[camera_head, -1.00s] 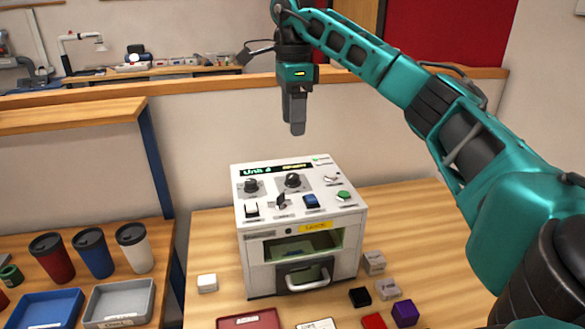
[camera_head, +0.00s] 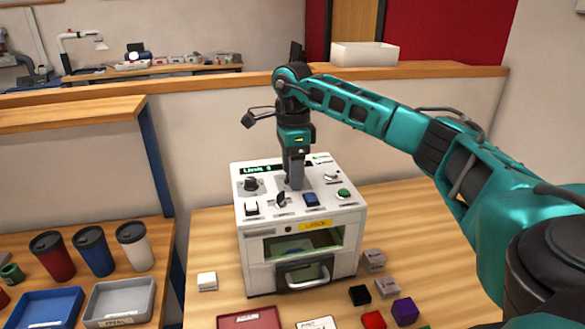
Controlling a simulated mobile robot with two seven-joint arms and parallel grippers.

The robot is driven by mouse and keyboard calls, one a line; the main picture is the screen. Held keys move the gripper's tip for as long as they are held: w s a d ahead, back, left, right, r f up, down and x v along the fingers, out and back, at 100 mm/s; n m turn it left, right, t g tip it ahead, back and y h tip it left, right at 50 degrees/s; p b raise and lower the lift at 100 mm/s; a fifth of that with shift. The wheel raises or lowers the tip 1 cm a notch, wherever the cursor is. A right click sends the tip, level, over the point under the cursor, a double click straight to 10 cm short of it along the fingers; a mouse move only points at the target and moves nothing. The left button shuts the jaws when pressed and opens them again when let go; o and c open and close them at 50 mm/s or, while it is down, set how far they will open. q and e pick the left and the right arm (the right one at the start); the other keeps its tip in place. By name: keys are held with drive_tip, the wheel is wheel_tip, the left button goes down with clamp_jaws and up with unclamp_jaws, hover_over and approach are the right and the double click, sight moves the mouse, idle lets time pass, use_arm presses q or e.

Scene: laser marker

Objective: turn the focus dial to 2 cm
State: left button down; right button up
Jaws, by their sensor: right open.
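The white laser marker (camera_head: 251,226) stands on the wooden table, with knobs and switches on its sloped top panel. A black dial (camera_head: 250,184) is at the panel's upper left. My right gripper (camera_head: 294,184) points straight down at the second dial, right of it, and covers that dial almost wholly. The fingers are open and at or just above the dial; I cannot tell if they touch it. Dial markings are too small to read. My left gripper is not in view.
The panel also carries a white rocker switch (camera_head: 251,208), a small black lever (camera_head: 281,199), a blue switch (camera_head: 311,199) and a green button (camera_head: 343,194), close to the gripper. Several small blocks lie right of the machine. A red tray (camera_head: 247,318) lies in front.

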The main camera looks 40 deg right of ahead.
drive_tip(key=c, duration=1)
drive_tip(key=shift+c, duration=0.2)
drive_tip(key=shift+m, duration=0.3)
drive_tip(key=m, duration=0.3)
drive_tip(key=shift+m, duration=0.4)
drive_tip(key=m, duration=1.3)
drive_tip(key=shift+m, duration=0.3)
